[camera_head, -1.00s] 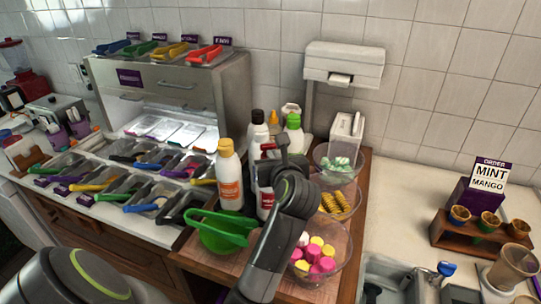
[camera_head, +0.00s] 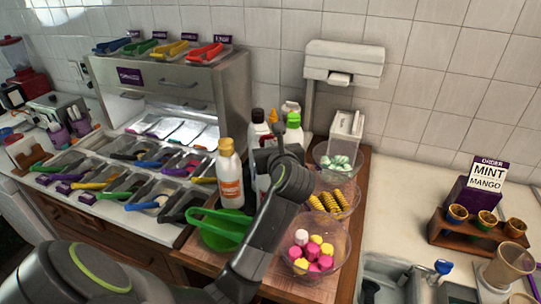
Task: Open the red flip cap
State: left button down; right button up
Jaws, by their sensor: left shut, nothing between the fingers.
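The white bottle with a red label (camera_head: 262,188) stands on the wooden stand among the other bottles. My left arm and gripper are in front of it and hide most of it, so its red flip cap does not show. My left gripper (camera_head: 281,128) is at the height of the bottle tops, shut and empty. I cannot tell whether it touches the cap. My right gripper is not in view.
A white bottle with an orange label (camera_head: 230,176) stands close on the left. Green tongs (camera_head: 222,220) lie over a green bowl in front. A glass bowl of pink and yellow sweets (camera_head: 333,243) is at the right. A steel sink (camera_head: 385,270) lies further right.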

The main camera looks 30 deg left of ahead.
pick_arm(q)
jog(key=shift+x, duration=0.75)
jog(key=shift+r, duration=0.15)
jog(key=shift+a, duration=0.1)
jog(key=shift+w+a, duration=0.5)
jog(key=shift+w, duration=0.1)
jog(key=s+d+r+p, duration=0.4)
jog(key=s+d, duration=0.1)
jog(key=shift+r, duration=0.35)
